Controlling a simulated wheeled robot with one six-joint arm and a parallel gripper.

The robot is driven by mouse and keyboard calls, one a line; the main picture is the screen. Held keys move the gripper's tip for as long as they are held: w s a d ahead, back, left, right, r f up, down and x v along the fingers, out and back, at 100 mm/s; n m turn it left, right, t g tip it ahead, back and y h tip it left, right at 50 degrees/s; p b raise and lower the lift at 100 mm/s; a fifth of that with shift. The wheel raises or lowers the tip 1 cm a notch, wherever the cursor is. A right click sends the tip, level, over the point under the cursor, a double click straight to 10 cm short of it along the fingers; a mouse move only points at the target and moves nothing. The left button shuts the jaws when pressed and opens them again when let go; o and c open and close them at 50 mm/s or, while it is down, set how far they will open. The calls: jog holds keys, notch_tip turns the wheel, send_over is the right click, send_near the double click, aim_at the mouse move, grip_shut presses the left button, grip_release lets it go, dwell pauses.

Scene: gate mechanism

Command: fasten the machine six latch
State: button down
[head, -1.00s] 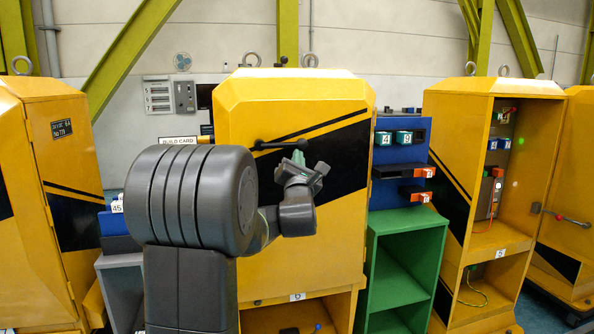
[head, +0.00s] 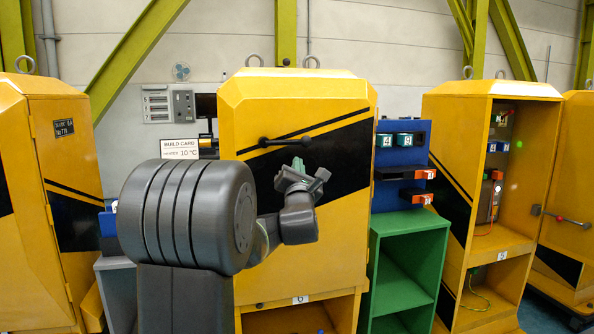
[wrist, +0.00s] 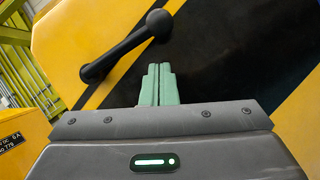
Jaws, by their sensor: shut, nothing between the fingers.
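The machine six cabinet (head: 300,225) is yellow with black diagonal stripes, and its door is closed or nearly so. Its label "6" (head: 300,299) sits below the door. The latch is a black handle (head: 285,141) with round ends, lying almost level across the upper door. In the wrist view the handle (wrist: 125,47) slants up to the right, just beyond my fingertips. My gripper (head: 297,166) is in front of the door, a little below the handle. Its green fingers (wrist: 159,75) are together and empty, with a visible gap to the handle.
A green shelf (head: 408,222) with a blue panel (head: 418,155) above it stands to the right, with orange-fronted parts jutting out. An open yellow cabinet (head: 530,190) stands farther right. Another yellow cabinet (head: 45,200) is at the left. A build card (head: 180,148) hangs behind.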

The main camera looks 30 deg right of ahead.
jog(key=b+v, duration=0.2)
jog(key=v, duration=0.8)
jog(key=shift+a+f, duration=0.35)
